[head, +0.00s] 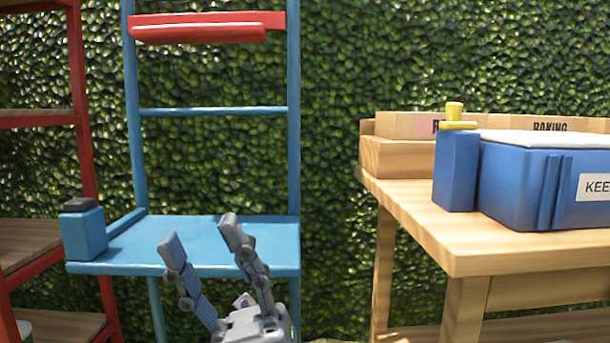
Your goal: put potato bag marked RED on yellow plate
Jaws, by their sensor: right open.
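My right gripper (201,245) is open and empty. It shows at the bottom of the head view with its two grey fingers pointing up, in front of the blue shelf stand. No potato bag marked RED and no yellow plate can be made out in this view. My left gripper does not show.
A blue stand (210,235) with a red bar (205,28) holds a small blue box (84,232). A red rack (82,150) is at the left. A wooden table (450,245) at the right bears a large blue cooler (520,185) and wooden boxes (395,155). A hedge stands behind.

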